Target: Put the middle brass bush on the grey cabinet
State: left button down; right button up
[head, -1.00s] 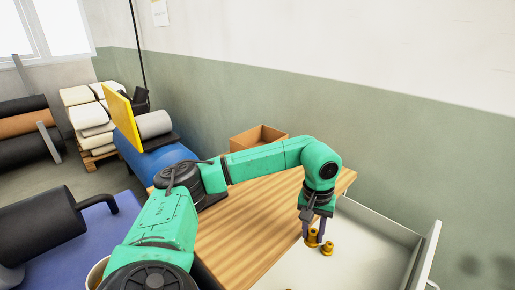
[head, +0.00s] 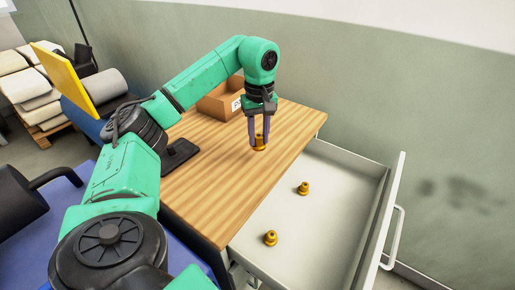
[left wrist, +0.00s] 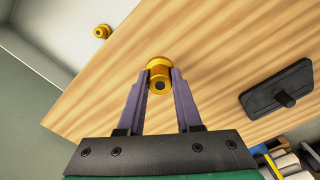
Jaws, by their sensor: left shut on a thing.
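My left gripper (head: 259,143) points down over the wooden top (head: 215,195) of the cabinet and is shut on a brass bush (head: 260,147). In the left wrist view the bush (left wrist: 159,68) sits between the purple fingertips, with the wood grain behind it. I cannot tell whether the bush touches the top. Two more brass bushes, one farther (head: 303,188) and one nearer (head: 270,238), stand upright in the open drawer (head: 330,200). One bush also shows in the left wrist view (left wrist: 101,31). My right gripper is not in view.
A cardboard box (head: 218,104) stands at the back of the wooden top, behind the gripper. A flat black piece with a knob (head: 180,156) lies at its left edge. The drawer's front with its handle (head: 396,235) juts out right. The front of the top is clear.

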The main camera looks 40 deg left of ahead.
aim_at(259, 149)
pick_arm(q)
notch_tip(259, 149, down, 4)
jog(key=shift+s+d+f, duration=0.1)
jog(key=shift+s, duration=0.05)
jog(key=shift+f, duration=0.3)
jog(key=shift+f, duration=0.1)
jog(key=c, duration=0.6)
grip_release()
notch_tip(259, 149, up, 7)
jog(key=shift+r, duration=0.1)
notch_tip(259, 149, up, 5)
jog(key=p, duration=0.2)
jog(key=shift+r+p, duration=0.2)
jog(key=shift+p, duration=0.15)
jog(key=shift+f, duration=0.1)
